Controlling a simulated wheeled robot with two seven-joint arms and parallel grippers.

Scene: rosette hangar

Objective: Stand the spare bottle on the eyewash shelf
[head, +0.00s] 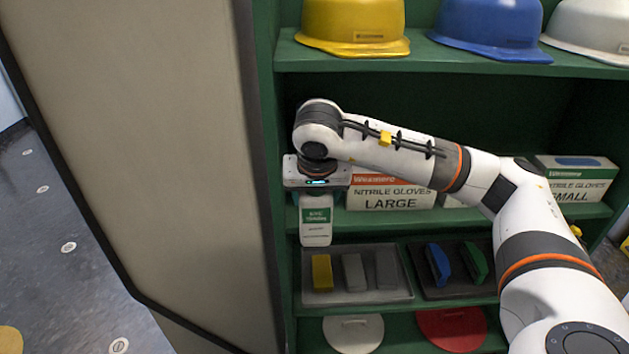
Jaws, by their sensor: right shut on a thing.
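My right gripper (317,188) points down in front of the green shelf unit, at its left side. It is shut on a white bottle (316,228) with a green label, which hangs upright below it. The bottle is in front of the shelf with the glove boxes; its base shows below that shelf's front edge. I cannot tell whether it touches anything. The fingertips are mostly hidden by the gripper body and the bottle. My left gripper is not in view.
Glove boxes (392,196) stand behind my right arm, with a SMALL box (577,178) at right. Hard hats (352,27) fill the shelf above. Trays with blocks (355,294) lie below, and round lids (353,331) lower still. A beige panel (150,130) stands at left.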

